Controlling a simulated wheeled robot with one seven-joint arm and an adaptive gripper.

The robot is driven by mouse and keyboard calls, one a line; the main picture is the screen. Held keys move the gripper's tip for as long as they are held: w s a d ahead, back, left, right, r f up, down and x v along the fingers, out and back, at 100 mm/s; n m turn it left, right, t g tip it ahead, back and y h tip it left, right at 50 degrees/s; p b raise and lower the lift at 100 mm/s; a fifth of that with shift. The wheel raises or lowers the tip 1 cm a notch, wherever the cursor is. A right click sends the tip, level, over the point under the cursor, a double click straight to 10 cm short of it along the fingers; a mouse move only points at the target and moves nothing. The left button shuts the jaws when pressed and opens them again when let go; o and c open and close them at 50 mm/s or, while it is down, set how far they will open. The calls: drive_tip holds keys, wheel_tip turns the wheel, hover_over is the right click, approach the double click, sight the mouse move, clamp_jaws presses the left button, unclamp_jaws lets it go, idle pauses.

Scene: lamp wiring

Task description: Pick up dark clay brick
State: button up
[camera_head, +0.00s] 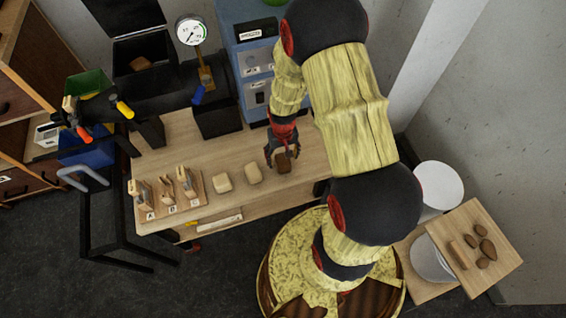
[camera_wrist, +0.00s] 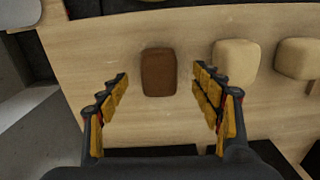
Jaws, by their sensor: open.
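The dark clay brick (camera_wrist: 158,72) is a brown rounded block lying on the light wooden bench top (camera_wrist: 130,25). In the head view the brick (camera_head: 284,162) is at the right end of a row of blocks, partly covered by my gripper (camera_head: 282,146). In the wrist view my gripper (camera_wrist: 161,90) is open, with one finger on each side of the brick's near end. The fingers are apart from the brick and nothing is between them but bench and brick. I cannot tell the exact height of the fingertips above the bench.
Two pale blocks (camera_head: 253,173) (camera_head: 222,183) lie left of the brick. A wooden rack with labelled slots (camera_head: 172,200) stands further left. A gauge (camera_head: 191,30) and a blue-grey cabinet (camera_head: 251,62) stand behind. A board with brown pieces (camera_head: 474,248) is at right.

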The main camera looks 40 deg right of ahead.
sight(283, 167)
drive_tip(key=f+b, duration=0.1)
drive_tip(key=f, duration=0.2)
drive_tip(key=f+b, duration=0.1)
drive_tip(key=f, duration=0.1)
drive_tip(key=shift+w+d+f+b, duration=0.15)
drive_tip(key=shift+w+f+b, duration=0.15)
drive_tip(key=shift+f+b, duration=0.05)
drive_tip(key=shift+r, duration=0.1)
drive_tip(key=c, duration=0.3)
clamp_jaws()
drive_tip(key=shift+r, duration=0.1)
idle(0.4)
